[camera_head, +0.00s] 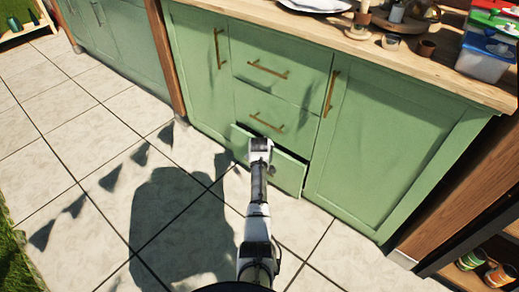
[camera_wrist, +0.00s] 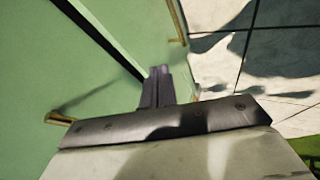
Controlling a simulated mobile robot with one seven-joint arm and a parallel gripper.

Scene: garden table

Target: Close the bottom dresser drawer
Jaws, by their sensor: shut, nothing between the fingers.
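The bottom dresser drawer (camera_head: 291,178) is the lowest of the stacked green drawers in the head view. It stands partly out, with a dark gap along its top edge. My gripper (camera_head: 261,146) is in front of this drawer and covers part of its front. In the wrist view my gripper's fingers (camera_wrist: 157,86) are shut and empty, close to a green front. I cannot tell whether they touch it. The bottom drawer's handle is mostly hidden behind my arm in the head view.
The upper drawer (camera_head: 284,62) and the middle drawer (camera_head: 293,117) look shut. Green doors flank them. The wooden countertop (camera_head: 466,86) carries dishes and boxes. A wooden post (camera_head: 166,58) stands left and a low shelf with pots (camera_head: 497,274) right. Tiled floor (camera_head: 55,160) at left is clear.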

